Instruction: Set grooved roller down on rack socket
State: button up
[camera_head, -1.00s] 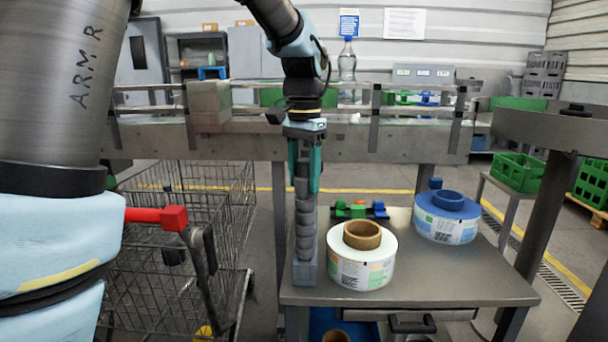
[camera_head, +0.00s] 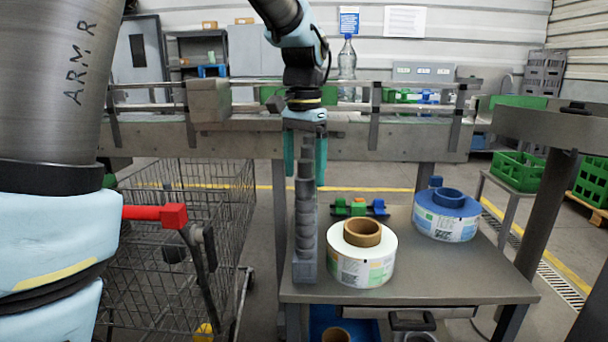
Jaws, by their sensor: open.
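The grooved roller (camera_head: 306,217) is a tall dark grey ribbed piece. It stands upright at the left side of the metal table, with its lower end at a grey block, which looks like the rack socket (camera_head: 305,271). Whether it is fully seated cannot be told. My gripper (camera_head: 306,163) is open around the roller's upper part, with one teal finger on each side. Gaps show between the fingers and the roller. The roller's thin top end shows in front of the gripper's body.
A white label reel (camera_head: 345,268) lies just right of the roller on the table (camera_head: 455,285). A blue reel (camera_head: 447,222) lies farther back right. A small holder with green and blue parts (camera_head: 359,207) sits behind. A wire cart (camera_head: 180,240) stands left, and a conveyor (camera_head: 400,142) runs behind.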

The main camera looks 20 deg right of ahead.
notch_tip(320, 180, up, 10)
jog(key=shift+f+b, duration=0.25)
jog(key=shift+b, duration=0.05)
dwell(0.4)
